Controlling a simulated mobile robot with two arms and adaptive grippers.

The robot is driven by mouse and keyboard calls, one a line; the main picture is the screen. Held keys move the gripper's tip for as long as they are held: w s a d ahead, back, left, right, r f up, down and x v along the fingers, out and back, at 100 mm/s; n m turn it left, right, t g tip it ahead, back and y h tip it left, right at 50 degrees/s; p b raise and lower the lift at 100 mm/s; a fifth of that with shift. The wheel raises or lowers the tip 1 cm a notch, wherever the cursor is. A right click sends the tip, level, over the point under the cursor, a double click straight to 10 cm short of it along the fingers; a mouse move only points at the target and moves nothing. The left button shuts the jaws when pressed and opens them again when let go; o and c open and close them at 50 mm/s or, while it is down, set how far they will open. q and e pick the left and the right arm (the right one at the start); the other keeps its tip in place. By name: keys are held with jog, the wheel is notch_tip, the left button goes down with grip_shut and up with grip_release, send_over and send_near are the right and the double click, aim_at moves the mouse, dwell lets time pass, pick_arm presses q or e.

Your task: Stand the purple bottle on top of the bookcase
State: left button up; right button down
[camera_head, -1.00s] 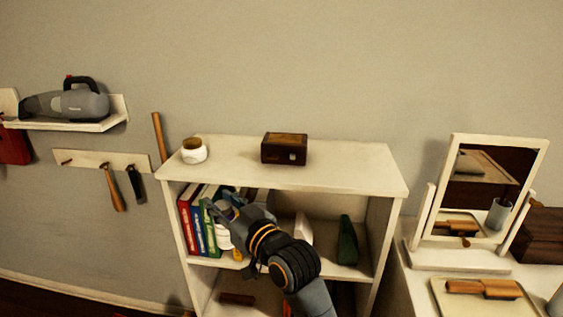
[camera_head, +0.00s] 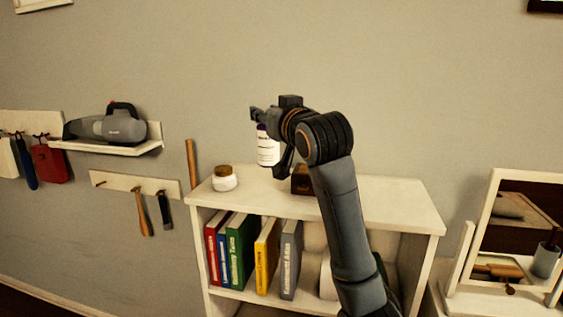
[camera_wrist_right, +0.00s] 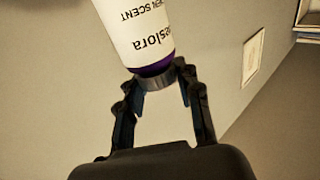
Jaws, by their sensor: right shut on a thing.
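The purple bottle (camera_head: 268,148) has a large white label and a purple band near its grey cap; it also shows in the wrist view (camera_wrist_right: 138,35). My right gripper (camera_head: 264,121) is shut on its cap end, with a finger on each side in the wrist view (camera_wrist_right: 158,76). The bottle hangs nearly upright below the gripper, near the bookcase top (camera_head: 395,203). Whether its base touches the top cannot be told. My left gripper is not in view.
A white jar with a brown lid (camera_head: 224,178) stands left on the bookcase top. A dark wooden box (camera_head: 302,181), partly hidden by my arm, sits behind. The top's right part is clear. Books (camera_head: 240,250) fill the shelf below.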

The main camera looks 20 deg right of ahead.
jog(key=w+d+f+p, duration=0.2)
jog(key=w+f+p, duration=0.2)
jog(key=w+f, duration=0.6)
jog(key=shift+w+f, duration=0.15)
jog(key=shift+f, duration=0.6)
jog(key=shift+d, duration=0.1)
jog(key=c, duration=0.9)
grip_release()
jog(key=shift+f, duration=0.15)
